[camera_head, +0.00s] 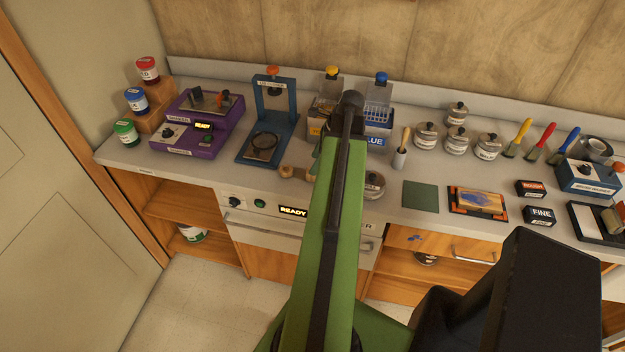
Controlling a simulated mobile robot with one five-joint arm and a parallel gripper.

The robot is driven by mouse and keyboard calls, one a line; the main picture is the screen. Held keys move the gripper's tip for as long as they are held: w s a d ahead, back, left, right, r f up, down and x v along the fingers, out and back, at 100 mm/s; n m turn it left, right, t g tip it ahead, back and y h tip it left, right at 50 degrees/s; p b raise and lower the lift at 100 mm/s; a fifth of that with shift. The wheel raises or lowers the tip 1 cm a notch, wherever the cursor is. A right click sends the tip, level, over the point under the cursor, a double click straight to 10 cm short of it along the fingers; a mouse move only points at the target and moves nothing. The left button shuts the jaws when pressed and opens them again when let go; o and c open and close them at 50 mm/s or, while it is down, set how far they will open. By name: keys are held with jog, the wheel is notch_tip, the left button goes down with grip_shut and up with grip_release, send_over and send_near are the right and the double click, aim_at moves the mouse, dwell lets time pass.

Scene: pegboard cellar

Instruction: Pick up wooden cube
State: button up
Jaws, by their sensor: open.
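I cannot make out a clear wooden cube in this view. A small tan wooden piece (288,172) lies on the counter just left of my green arm; it looks rounded, and its right end meets other small items partly hidden by the arm. My arm rises through the middle of the picture and covers part of the counter. Its dark upper end shows over the counter's back, but I see no gripper fingers.
The counter (421,171) is crowded. A purple machine (187,141), a blue press (287,108) and a stepped wooden stand (158,117) with jars are left. Open shelves (185,207) lie below.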

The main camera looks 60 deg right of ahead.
jog(key=b+x, duration=0.5)
jog(key=shift+s+a+f, duration=0.15)
jog(key=shift+s+f, duration=0.1)
jog(key=shift+s, duration=0.05)
jog(key=shift+r, duration=0.2)
grip_shut()
